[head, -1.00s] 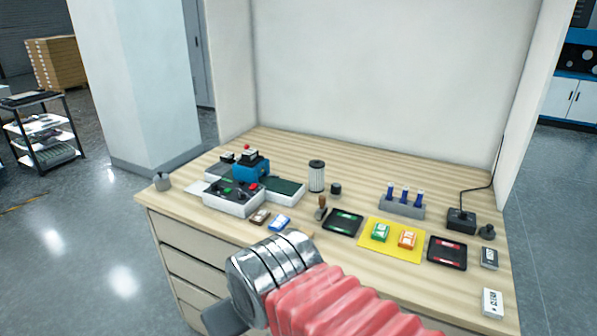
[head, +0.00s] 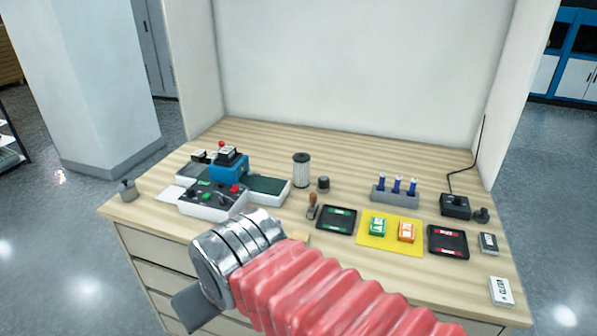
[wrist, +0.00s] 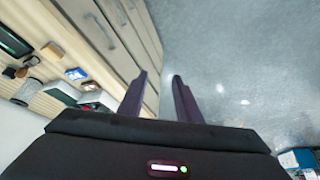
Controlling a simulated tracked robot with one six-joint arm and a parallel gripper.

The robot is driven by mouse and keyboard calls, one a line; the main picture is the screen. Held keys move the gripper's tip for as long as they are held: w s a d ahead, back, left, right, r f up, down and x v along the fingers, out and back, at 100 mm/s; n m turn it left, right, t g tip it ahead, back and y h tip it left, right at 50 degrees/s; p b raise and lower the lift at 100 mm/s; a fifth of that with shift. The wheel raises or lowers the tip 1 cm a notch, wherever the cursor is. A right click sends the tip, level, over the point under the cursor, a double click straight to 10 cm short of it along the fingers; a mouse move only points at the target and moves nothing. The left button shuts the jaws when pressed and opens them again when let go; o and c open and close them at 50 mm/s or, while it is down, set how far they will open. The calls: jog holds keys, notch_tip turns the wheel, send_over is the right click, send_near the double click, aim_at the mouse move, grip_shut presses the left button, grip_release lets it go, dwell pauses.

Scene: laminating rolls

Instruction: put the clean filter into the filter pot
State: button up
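A white ribbed cylinder with a dark top (head: 302,170), which looks like a filter, stands upright near the middle of the table in the head view. It also shows at the left of the wrist view (wrist: 27,92). I cannot tell which thing is the filter pot; a small grey lidded pot (head: 128,190) stands at the table's left corner, and a small dark round piece (head: 323,184) sits beside the cylinder. My gripper (wrist: 161,77) is open and empty, its fingers apart over the floor beside the drawers. In the head view my arm hides the fingertips.
A control box (head: 212,200) and blue machine (head: 228,168) stand left of the cylinder. A stamp (head: 313,206), black trays (head: 337,219), a yellow mat (head: 375,241) with two packs and a rack of blue-topped tubes (head: 395,195) lie right. The back of the table is clear.

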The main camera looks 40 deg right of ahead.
jog(key=shift+o, duration=0.2)
